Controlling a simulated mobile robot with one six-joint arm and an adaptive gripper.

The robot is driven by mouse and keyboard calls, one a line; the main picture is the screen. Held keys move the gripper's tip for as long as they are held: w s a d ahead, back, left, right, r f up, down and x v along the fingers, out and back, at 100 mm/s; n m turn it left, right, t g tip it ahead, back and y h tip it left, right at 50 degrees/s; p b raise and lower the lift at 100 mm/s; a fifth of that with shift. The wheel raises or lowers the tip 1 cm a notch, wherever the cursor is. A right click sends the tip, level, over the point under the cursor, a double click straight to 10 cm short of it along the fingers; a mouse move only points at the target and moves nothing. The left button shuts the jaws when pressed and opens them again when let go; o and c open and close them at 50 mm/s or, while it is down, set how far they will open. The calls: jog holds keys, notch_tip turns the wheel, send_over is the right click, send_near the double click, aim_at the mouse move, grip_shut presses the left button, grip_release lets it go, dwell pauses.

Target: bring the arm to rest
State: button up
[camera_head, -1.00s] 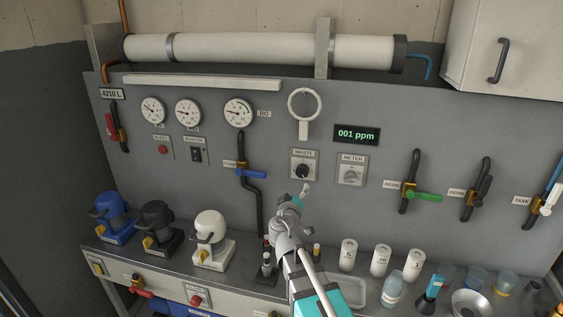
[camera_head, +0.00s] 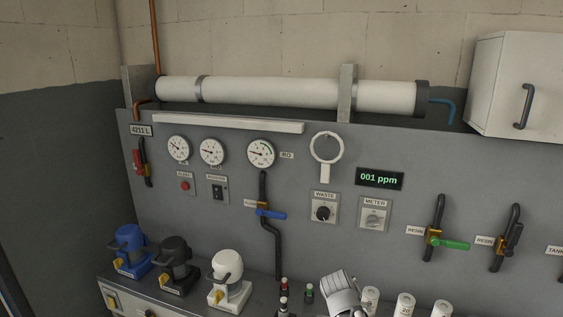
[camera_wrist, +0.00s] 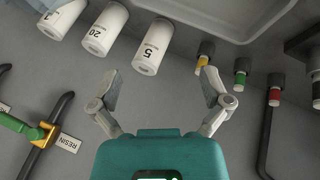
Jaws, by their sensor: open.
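My gripper (camera_wrist: 160,92) shows in the wrist view with its two fingers spread apart and nothing between them. Past the fingertips are a white cartridge marked 5 (camera_wrist: 152,47) and a small bottle with a yellow band (camera_wrist: 203,60), both apart from the fingers. In the head view only a pale link of my arm (camera_head: 342,293) shows at the bottom edge, and the gripper itself is out of that view.
The grey panel carries gauges (camera_head: 261,153), a WASTE knob (camera_head: 323,213) and a green-handled valve (camera_head: 452,244). Blue, black and white pumps (camera_head: 229,279) stand on the bench at left. White cartridges (camera_head: 405,305) stand right of my arm.

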jog(key=s+a+f+n+g+y, duration=0.1)
jog(key=s+a+f+g+y, duration=0.1)
jog(key=s, duration=0.6)
jog(key=a+g+y, duration=0.1)
jog(key=a+y, duration=0.1)
jog(key=shift+a+f+g+y, duration=0.15)
jog(key=shift+f+g+y, duration=0.2)
jog(key=shift+g+y, duration=0.05)
jog(key=shift+w, duration=0.1)
dwell(0.8)
